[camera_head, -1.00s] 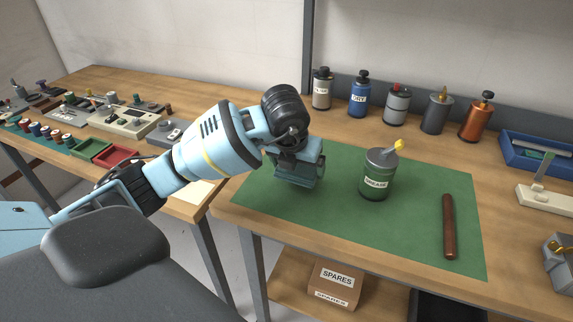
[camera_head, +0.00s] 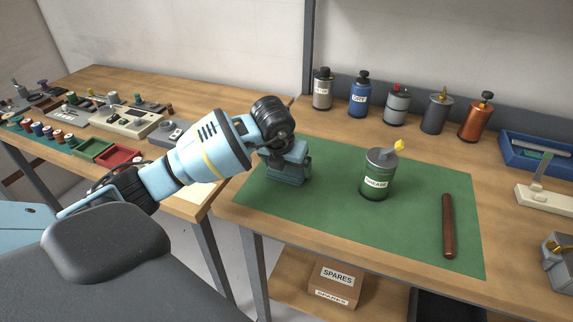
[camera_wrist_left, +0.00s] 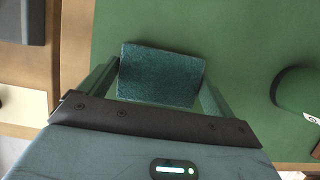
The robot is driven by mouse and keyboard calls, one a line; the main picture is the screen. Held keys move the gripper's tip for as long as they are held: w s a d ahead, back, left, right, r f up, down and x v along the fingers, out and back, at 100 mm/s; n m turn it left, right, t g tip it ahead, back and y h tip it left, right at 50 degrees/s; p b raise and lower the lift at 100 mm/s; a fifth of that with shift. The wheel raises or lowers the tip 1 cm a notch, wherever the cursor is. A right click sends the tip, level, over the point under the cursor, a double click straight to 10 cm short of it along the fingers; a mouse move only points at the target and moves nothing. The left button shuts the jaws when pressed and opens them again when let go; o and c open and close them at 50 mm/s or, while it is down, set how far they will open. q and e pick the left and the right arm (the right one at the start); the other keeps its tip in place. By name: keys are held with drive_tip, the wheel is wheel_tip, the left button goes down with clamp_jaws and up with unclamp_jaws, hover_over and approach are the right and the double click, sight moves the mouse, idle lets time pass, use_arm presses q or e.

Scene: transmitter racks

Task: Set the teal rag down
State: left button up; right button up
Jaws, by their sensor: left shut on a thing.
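The teal rag (camera_wrist_left: 160,74) shows in the left wrist view as a dark teal block between the two fingers of my left gripper (camera_wrist_left: 158,88). My left gripper is shut on it. In the head view my left gripper (camera_head: 287,178) is over the left part of the green mat (camera_head: 330,225), and the rag is hard to tell apart from the fingers there. I cannot tell whether the rag touches the mat. My right gripper is not in view.
A grease can (camera_head: 377,175) with a yellow nozzle stands on the mat, right of my left gripper. A brown rod (camera_head: 448,226) lies farther right. Several bottles (camera_head: 396,106) line the back. The mat's front middle is clear.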

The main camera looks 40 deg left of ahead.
use_arm(q)
drive_tip(key=shift+f, duration=0.15)
drive_tip(key=o, duration=0.7)
drive_tip(key=v, duration=1.2)
drive_tip(key=shift+p, duration=0.4)
drive_tip(key=shift+s, duration=0.15)
